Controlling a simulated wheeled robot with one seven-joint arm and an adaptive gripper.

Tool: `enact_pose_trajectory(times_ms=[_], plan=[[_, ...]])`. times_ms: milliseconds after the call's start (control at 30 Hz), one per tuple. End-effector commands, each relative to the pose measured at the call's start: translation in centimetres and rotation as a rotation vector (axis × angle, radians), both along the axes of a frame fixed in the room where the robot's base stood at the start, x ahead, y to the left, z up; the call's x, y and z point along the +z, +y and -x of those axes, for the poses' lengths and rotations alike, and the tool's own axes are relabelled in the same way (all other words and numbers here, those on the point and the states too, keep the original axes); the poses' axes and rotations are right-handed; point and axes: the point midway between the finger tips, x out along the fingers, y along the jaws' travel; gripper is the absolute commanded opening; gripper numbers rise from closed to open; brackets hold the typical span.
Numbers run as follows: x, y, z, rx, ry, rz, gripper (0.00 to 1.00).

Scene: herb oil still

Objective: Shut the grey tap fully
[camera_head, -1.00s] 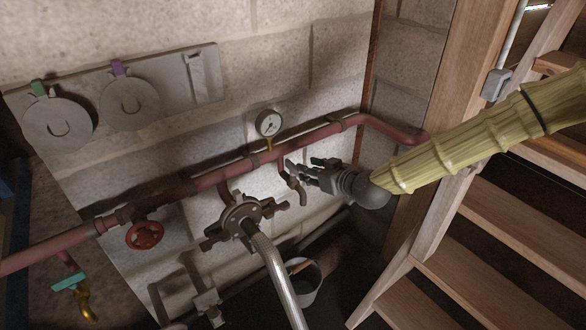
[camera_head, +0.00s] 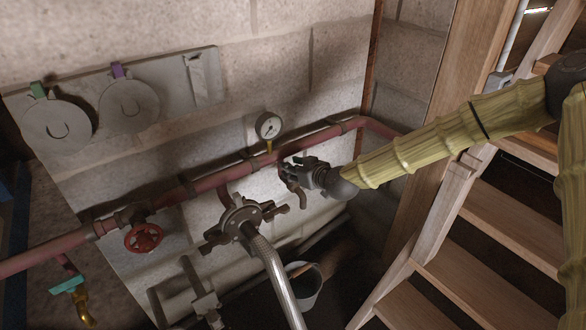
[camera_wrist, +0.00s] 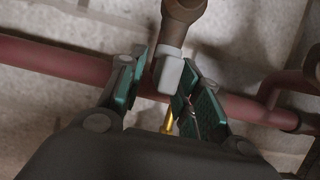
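The grey tap is below the red pipe, right of the gauge. Its brownish spout (camera_head: 301,197) shows in the head view, and its handle is hidden there behind my gripper (camera_head: 287,172). In the wrist view the grey handle (camera_wrist: 170,76) sits between the green-padded fingertips of my gripper (camera_wrist: 168,84), with the brown body (camera_wrist: 183,12) beyond. The fingers stand apart, one on each side of the handle. The gap is narrow, and I cannot tell whether the pads touch it.
A gauge (camera_head: 268,126) with a brass stem is just left of my gripper. The red pipe (camera_head: 215,179) runs along the wall. A red handwheel (camera_head: 144,238) and a teal-handled tap (camera_head: 69,285) are left. A bucket (camera_head: 304,286) stands below; wooden stairs (camera_head: 480,230) are right.

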Motion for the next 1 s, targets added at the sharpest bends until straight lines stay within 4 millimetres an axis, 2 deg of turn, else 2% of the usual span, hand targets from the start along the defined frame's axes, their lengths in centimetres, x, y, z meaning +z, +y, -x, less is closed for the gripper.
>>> enact_pose_trajectory(times_ms=[67,233,667,1000], plan=[[0.00,-0.01,0.01,0.000,0.000,0.000,0.32],[0.00,-0.03,0.02,0.000,0.000,0.000,0.01],[0.13,0.01,0.07,-0.027,0.000,0.002,0.00],[0.28,0.10,0.15,-0.180,0.000,0.005,0.00]])
